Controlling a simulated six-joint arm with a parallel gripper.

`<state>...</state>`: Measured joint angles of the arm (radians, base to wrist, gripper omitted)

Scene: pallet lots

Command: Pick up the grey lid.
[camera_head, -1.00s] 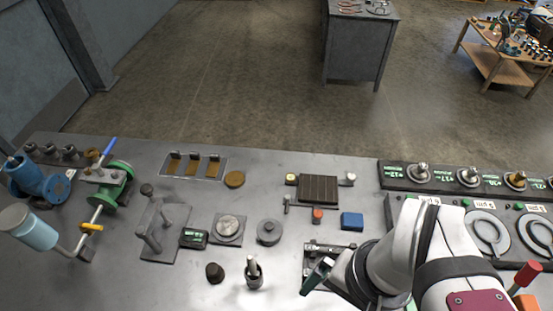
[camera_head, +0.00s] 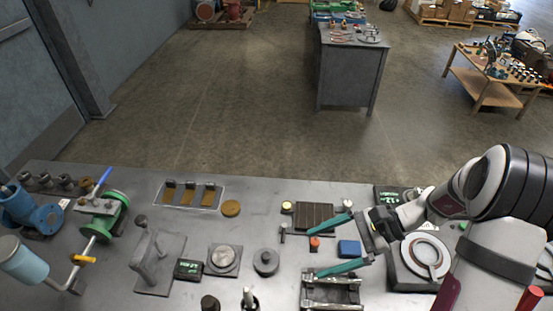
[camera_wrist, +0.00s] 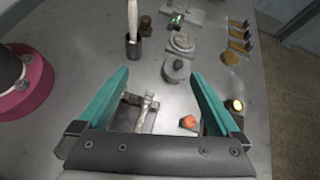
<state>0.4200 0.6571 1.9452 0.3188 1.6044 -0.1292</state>
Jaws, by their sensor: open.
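The grey lid (camera_head: 266,262) is a round dark-grey disc with a small knob on top. It lies on the grey metal table, right of a square plate with a round disc (camera_head: 224,260). In the wrist view the lid (camera_wrist: 176,72) shows beyond and between my fingertips. My gripper (camera_head: 331,246) is open and empty, with its teal fingers spread and pointing left. It is to the right of the lid and apart from it. In the wrist view my gripper (camera_wrist: 160,75) has nothing between its fingers.
Near my gripper are a brown ribbed plate (camera_head: 315,212), a red knob (camera_head: 315,243), a blue block (camera_head: 349,248) and a metal fixture (camera_head: 331,292). A cup with a handle (camera_head: 249,300) stands in front of the lid. A small display (camera_head: 188,269) is further left.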

